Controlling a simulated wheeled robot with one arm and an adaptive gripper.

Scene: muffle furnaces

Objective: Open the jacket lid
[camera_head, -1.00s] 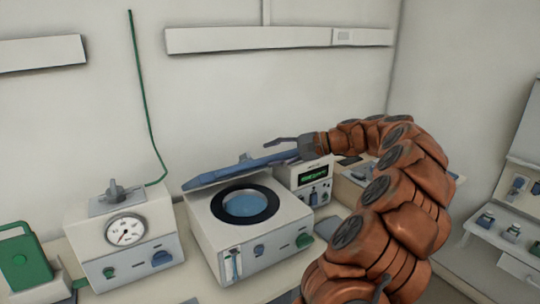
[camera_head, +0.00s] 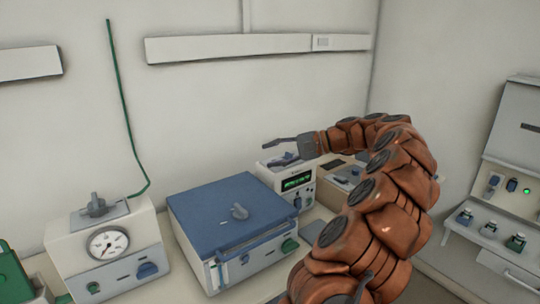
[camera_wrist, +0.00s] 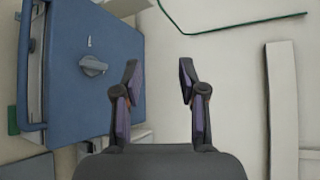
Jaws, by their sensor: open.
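The blue jacket lid (camera_head: 228,212) lies flat and closed on top of the white box-shaped unit (camera_head: 232,270), with a small grey knob (camera_head: 239,211) in its middle. My gripper (camera_head: 285,142) is up behind and to the right of the lid, apart from it. In the wrist view the lid (camera_wrist: 98,50) fills the left side with its knob (camera_wrist: 94,66). There my gripper (camera_wrist: 158,75) has its two fingers spread with nothing between them. The unit's inside is hidden under the lid.
A white unit with a round dial (camera_head: 108,244) stands to the left. A small box with a green display (camera_head: 297,181) stands right of the lid, below my gripper. A green cable (camera_head: 130,110) hangs on the wall. A shelf with small items (camera_head: 490,230) is at the right.

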